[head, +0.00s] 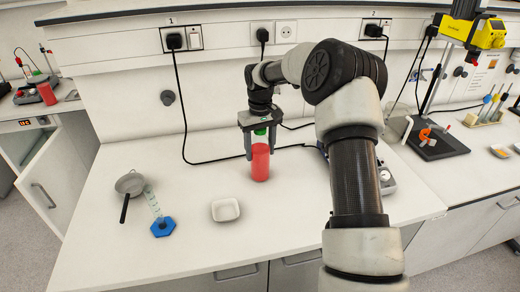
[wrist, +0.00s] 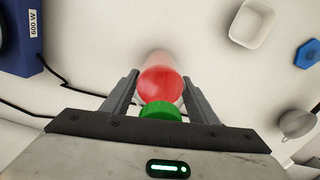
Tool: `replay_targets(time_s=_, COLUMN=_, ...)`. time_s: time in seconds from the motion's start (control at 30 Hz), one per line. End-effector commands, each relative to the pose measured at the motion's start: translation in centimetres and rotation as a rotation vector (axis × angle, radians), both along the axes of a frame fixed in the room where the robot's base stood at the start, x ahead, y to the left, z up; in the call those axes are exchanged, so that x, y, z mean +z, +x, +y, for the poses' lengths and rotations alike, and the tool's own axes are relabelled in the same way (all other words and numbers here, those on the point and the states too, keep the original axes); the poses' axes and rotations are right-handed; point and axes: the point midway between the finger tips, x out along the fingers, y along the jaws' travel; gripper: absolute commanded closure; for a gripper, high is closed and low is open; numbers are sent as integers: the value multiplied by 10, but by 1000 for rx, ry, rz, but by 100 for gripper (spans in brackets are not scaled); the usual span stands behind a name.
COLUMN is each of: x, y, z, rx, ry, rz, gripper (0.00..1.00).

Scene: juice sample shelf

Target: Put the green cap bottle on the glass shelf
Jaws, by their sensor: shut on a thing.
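The green cap bottle (head: 260,162) holds red liquid and is upright over the middle of the white bench. My gripper (head: 259,143) comes down from above and is shut around the bottle's upper part, just by the green cap (head: 260,132). In the wrist view the red bottle (wrist: 160,82) and its green cap (wrist: 160,110) sit between the two fingers of my gripper (wrist: 155,92). I cannot tell whether the bottle's base touches the bench. I cannot make out the glass shelf in either view.
A blue device (wrist: 18,40) shows in the wrist view. Cables (head: 180,100) hang from wall sockets behind. A stand (head: 440,145) is at the right.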

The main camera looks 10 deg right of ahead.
Motion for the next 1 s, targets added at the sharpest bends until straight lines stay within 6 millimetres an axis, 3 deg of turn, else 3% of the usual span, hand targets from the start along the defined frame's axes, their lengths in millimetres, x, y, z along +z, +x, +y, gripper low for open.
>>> replay_targets(time_s=0.37, x=-3, y=1, z=0, rx=0, ry=0, rz=-3, gripper=89)
replay_targets(time_s=0.4, x=-3, y=0, z=0, rx=0, ry=-1, rz=-1, gripper=40)
replay_targets(time_s=0.47, x=-3, y=0, z=0, rx=0, ry=-1, rz=-1, gripper=30)
replay_targets(time_s=0.77, x=-2, y=0, z=0, rx=0, ry=-1, rz=-1, gripper=28)
replay_targets(time_s=1.0, x=24, y=2, z=0, rx=0, ry=-3, rz=-6, gripper=28)
